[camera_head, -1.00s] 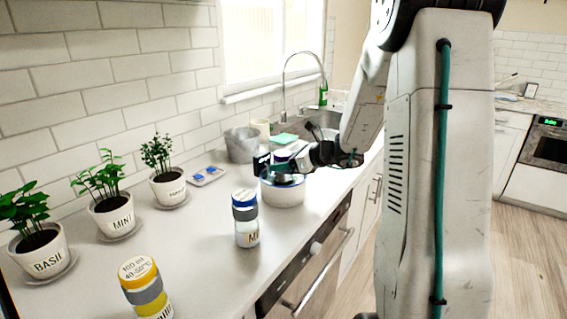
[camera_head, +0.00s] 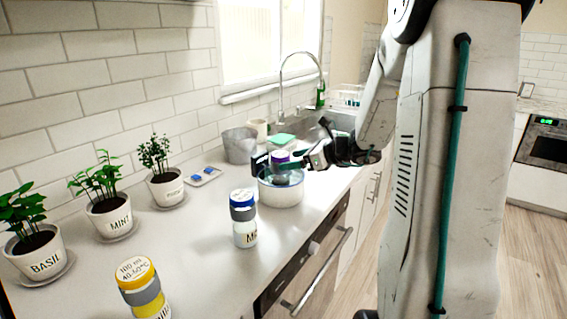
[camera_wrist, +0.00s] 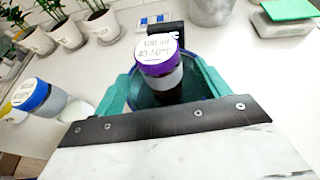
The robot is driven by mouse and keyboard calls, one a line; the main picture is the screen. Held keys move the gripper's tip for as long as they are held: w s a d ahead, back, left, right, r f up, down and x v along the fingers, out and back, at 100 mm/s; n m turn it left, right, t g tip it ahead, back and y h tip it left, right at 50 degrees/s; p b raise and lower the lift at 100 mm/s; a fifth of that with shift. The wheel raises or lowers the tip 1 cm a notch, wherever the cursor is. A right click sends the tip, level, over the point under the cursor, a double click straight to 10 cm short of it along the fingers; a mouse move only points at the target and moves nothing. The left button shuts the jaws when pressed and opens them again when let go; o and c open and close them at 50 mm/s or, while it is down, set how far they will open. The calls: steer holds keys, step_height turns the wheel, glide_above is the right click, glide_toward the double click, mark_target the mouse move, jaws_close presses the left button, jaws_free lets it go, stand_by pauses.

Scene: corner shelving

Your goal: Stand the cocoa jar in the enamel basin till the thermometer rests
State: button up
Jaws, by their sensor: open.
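A jar with a purple lid (camera_wrist: 158,52) stands in the enamel basin (camera_head: 283,196), which is white with a blue rim. Its lid reads 100 ml 40-50°C; no cocoa label shows. The lid also shows in the head view (camera_head: 280,156). My gripper (camera_wrist: 167,72) is open, with one teal finger on each side of the jar; I cannot tell whether either touches it. A black device (camera_head: 260,164) sits at the basin's rim, perhaps the thermometer; its reading is not legible. It also shows behind the jar in the wrist view (camera_wrist: 171,30).
A blue-lidded jar (camera_head: 244,228) stands just in front of the basin, and a yellow-lidded jar (camera_head: 142,292) nearer. Potted herbs (camera_head: 110,216) line the wall. The counter's middle is clear.

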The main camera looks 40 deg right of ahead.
steer(key=v, duration=0.7)
steer(key=s+a+r+n+g, duration=0.1)
steer(key=s+a+n+g, duration=0.2)
steer(key=a+n, duration=0.3)
steer(key=s+a+r+n+g+y, duration=0.1)
steer(key=s+a+n+g, duration=0.2)
steer(key=a, duration=0.5)
steer(key=s+a+r+n+g, duration=0.1)
steer(key=s+a+n+g, duration=0.15)
steer(key=a+n, duration=0.35)
steer(key=s+a+n+g+h, duration=0.1)
steer(key=s+a+n+h, duration=0.1)
steer(key=s+n, duration=0.5)
steer(key=s+a+n+g+h, duration=0.1)
steer(key=s+a+n+h, duration=0.1)
steer(key=s+n+h, duration=0.3)
steer(key=s+n, duration=0.3)
steer(key=s, duration=0.1)
steer(key=shift+s+f, duration=0.3)
steer(key=shift+s, duration=0.1)
